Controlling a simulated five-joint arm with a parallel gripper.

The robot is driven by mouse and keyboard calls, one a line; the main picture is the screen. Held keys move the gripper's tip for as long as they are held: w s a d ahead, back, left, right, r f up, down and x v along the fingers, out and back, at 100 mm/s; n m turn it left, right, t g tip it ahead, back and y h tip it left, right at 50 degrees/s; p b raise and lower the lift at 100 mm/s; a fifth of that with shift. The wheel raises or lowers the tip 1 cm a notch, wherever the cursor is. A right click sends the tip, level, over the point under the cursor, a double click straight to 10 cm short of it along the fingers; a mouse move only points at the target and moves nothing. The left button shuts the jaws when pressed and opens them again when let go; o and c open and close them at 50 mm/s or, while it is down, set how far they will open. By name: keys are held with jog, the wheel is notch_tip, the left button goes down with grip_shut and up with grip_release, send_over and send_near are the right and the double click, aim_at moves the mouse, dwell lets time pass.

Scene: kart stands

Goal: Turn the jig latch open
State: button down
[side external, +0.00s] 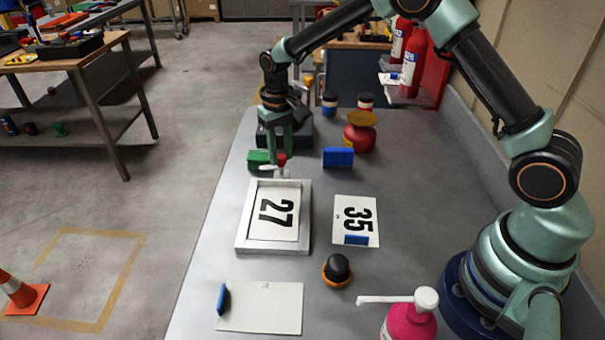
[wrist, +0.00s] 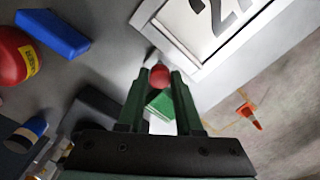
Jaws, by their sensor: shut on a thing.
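The jig (side external: 243,235) is a pale square frame on the grey bench, with a card marked 27 (side external: 272,212) in it. The jig's corner also shows in the wrist view (wrist: 172,42). At its far edge is the latch, a white lever (side external: 268,168) with a red knob (side external: 282,159). My gripper (side external: 282,152) points down at the latch from above. In the wrist view, the red knob (wrist: 158,76) sits between the two green fingers of my gripper (wrist: 160,82), which is shut on it. The fingers partly hide the lever, so its exact angle is unclear.
A green block (side external: 258,158) and a blue block (side external: 338,157) stand close on either side of my gripper. A red container (side external: 360,138) is behind the blue block. A 35 card (side external: 352,212) lies right of the jig; a black knob (side external: 337,269) stands nearer.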

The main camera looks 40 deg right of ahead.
aim_at(280, 156)
jog(key=shift+s+a+m, duration=0.1)
jog(key=shift+a+m, duration=0.1)
jog(key=shift+m, duration=0.6)
jog(key=c, duration=0.6)
grip_release()
jog(key=shift+d, duration=0.1)
jog(key=shift+r, duration=6.05)
